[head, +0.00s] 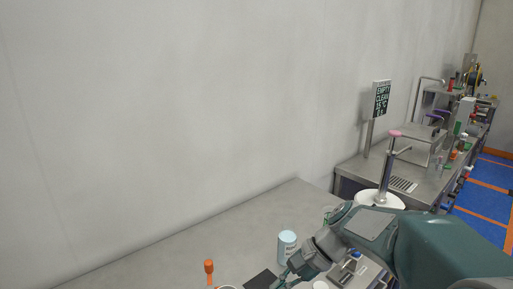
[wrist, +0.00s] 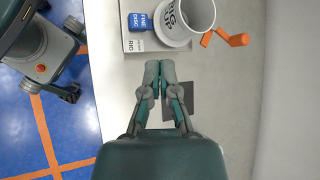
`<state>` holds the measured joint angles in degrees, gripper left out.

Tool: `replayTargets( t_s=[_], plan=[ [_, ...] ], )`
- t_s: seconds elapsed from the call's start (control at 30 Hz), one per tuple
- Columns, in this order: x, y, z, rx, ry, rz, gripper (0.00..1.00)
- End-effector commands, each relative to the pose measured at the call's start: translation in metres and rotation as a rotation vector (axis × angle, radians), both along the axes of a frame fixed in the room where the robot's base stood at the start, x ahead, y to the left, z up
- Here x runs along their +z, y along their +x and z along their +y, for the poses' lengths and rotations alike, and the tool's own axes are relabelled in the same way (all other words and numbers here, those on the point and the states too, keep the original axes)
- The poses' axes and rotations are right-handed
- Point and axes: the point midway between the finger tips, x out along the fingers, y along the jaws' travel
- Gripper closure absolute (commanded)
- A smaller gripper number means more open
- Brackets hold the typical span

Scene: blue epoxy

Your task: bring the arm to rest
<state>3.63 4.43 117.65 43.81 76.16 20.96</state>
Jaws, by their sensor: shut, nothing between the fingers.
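My gripper (wrist: 159,68) points along the grey worktop (wrist: 220,110) in the wrist view. Its two fingers are together with nothing between them. A dark flat square (wrist: 184,98) lies beside and partly behind the right finger. In the head view my arm reaches in from the lower right over the worktop, and my gripper (head: 284,277) shows only partly at the bottom edge.
A pale blue tub (head: 287,243) stands close by my wrist. An orange-handled tool (head: 209,268) is left of it, and it also shows in the wrist view (wrist: 237,40). A plain wall stands behind.

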Motion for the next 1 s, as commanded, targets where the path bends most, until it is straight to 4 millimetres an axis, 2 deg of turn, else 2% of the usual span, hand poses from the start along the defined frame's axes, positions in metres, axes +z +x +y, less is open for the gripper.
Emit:
replayTargets(
  t_s=[0.03, 0.2, 0.6, 0.8, 1.0],
  plan=[
    [0.006, -0.012, -0.004, 0.029, -0.049, -0.061, 1.00],
    [0.014, -0.047, -0.025, 0.135, -0.218, -0.247, 1.00],
    [0.028, -0.112, -0.080, 0.402, -0.632, -0.678, 1.00],
    [0.033, -0.131, -0.100, 0.510, -0.796, -0.829, 1.00],
    [0.033, -0.135, -0.106, 0.542, -0.842, -0.867, 1.00]
  ],
)
